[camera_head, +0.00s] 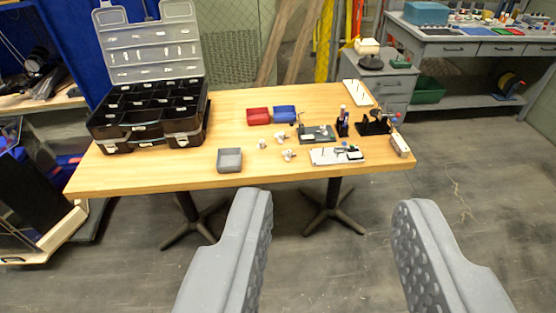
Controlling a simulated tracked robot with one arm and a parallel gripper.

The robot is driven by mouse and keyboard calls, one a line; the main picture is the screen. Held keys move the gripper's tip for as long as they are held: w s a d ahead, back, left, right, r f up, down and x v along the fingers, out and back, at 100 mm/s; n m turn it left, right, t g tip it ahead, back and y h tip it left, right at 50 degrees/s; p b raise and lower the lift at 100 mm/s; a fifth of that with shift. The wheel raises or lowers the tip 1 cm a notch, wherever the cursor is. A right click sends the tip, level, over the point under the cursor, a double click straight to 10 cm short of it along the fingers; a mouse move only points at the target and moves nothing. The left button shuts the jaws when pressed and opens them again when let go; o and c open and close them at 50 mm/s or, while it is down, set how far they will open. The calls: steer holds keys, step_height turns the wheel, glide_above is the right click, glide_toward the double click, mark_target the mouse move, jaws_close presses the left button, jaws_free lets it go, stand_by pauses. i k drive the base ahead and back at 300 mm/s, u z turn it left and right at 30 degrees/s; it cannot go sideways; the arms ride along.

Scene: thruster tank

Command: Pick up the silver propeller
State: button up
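Several small pale objects lie near the middle of the wooden table (190,180). Three of them look like propellers or thruster parts: a left one (262,143), a back one (280,137) and a front one (288,155). They are too small to tell which is the silver propeller. My gripper (333,205) is open and empty, its two grey fingers wide apart. It is in front of the table, well short of the small parts. Nothing covers the parts.
A black organizer case (150,122) with its lid raised stands at the left. A grey bin (229,161), red bin (258,116), blue bin (285,114), dark tool mat (317,134) and white tray (338,156) surround the parts. The floor before the table is clear.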

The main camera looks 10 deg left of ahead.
mark_target(287, 153)
steer(key=u, duration=0.45)
steer(key=k, duration=1.1)
steer(key=u, duration=0.75)
steer(key=i, duration=2.05)
steer(key=z, duration=0.65)
steer(key=i, duration=1.1)
steer(key=z, duration=1.05)
steer(key=i, duration=0.5)
steer(key=z, duration=0.15)
steer(key=k, duration=0.85)
steer(key=z, duration=0.2)
steer(key=i, duration=0.6)
